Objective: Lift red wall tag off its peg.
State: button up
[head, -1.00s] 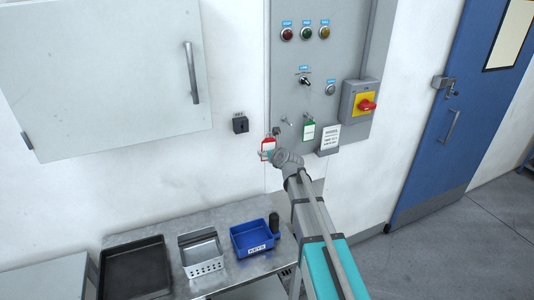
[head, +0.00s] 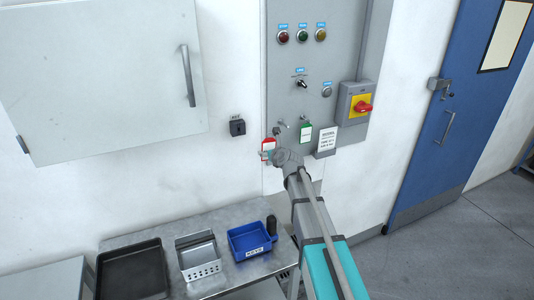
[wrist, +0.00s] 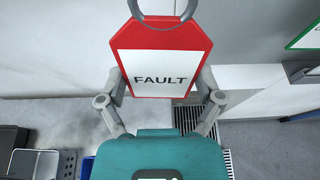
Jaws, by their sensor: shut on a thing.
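The red wall tag (head: 268,144) has a white face reading FAULT and shows large in the wrist view (wrist: 160,52). A grey ring passes through its top; the peg is out of the wrist view. My gripper (wrist: 162,84) is shut on the tag, with one finger at each side edge of its lower half. In the head view my wrist hides part of the tag's right side. The tag is upright at the lower left of the grey panel (head: 285,100). Whether its ring still touches the peg cannot be told.
A green-edged tag (head: 306,133) hangs to the right, beside a white notice card (head: 327,138). Below, a metal table (head: 215,285) bears a blue KEYS bin (head: 262,252), a metal basket (head: 200,270) and a black tray (head: 131,292).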

jog(key=shift+w+d, duration=1.2)
jog(key=shift+w, duration=0.35)
jog(key=shift+w+d, duration=1.25)
jog(key=shift+w, duration=0.3)
jog(key=shift+w+d, duration=1.2)
jog(key=shift+w, duration=0.35)
dwell(1.0)
jog(key=shift+f+v, duration=0.25)
jog(key=shift+v, duration=1)
dwell(0.8)
